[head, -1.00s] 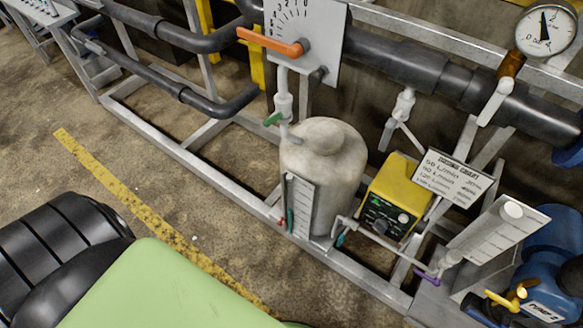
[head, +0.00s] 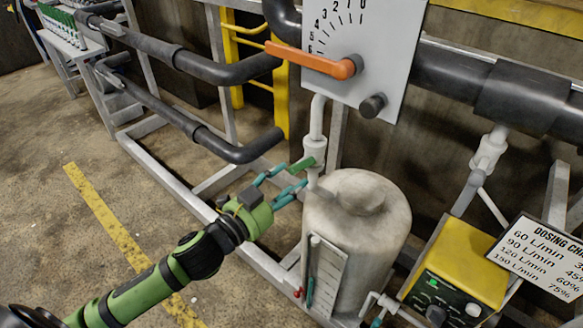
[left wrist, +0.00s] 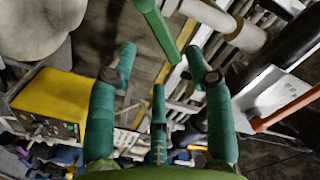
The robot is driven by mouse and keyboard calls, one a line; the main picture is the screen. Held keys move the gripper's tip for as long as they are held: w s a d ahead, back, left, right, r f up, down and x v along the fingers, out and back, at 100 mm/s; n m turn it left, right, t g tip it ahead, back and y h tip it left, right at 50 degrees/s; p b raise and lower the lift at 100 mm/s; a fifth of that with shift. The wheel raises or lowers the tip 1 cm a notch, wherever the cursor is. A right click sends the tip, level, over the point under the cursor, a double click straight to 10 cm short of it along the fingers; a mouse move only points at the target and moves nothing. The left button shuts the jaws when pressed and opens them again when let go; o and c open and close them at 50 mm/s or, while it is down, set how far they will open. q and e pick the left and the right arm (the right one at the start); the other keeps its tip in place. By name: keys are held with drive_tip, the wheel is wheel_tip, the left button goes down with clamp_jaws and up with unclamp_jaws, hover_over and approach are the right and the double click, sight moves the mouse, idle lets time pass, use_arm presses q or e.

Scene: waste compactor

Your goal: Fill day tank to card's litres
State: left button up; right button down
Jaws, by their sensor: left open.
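The pale day tank (head: 355,235) stands upright in the frame, with a white level gauge (head: 325,275) on its front. Above it, a white inlet pipe carries a valve with a green handle (head: 303,165). My left gripper (head: 295,177) is open beside this handle, its teal fingers pointing at the valve. In the left wrist view the green handle (left wrist: 152,25) is just beyond and between the open fingertips (left wrist: 160,55); I see no clear contact. The tank (left wrist: 40,28) is at upper left there. No card giving litres is readable. My right gripper is not in view.
An orange lever (head: 310,60) on a numbered plate (head: 395,35) is above the valve. A yellow dosing unit (head: 460,262) and a dosing chart (head: 548,255) with L/min rows are at right. Grey pipes (head: 215,70) cross behind.

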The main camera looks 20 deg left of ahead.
sight(307, 166)
use_arm(q)
drive_tip(key=shift+w+d+r, duration=0.15)
drive_tip(key=shift+d+r, duration=0.15)
drive_tip(key=shift+r, duration=0.25)
drive_tip(key=shift+p+x, duration=0.45)
drive_tip(key=shift+x, duration=2.75)
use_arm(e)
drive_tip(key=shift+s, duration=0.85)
use_arm(q)
clamp_jaws()
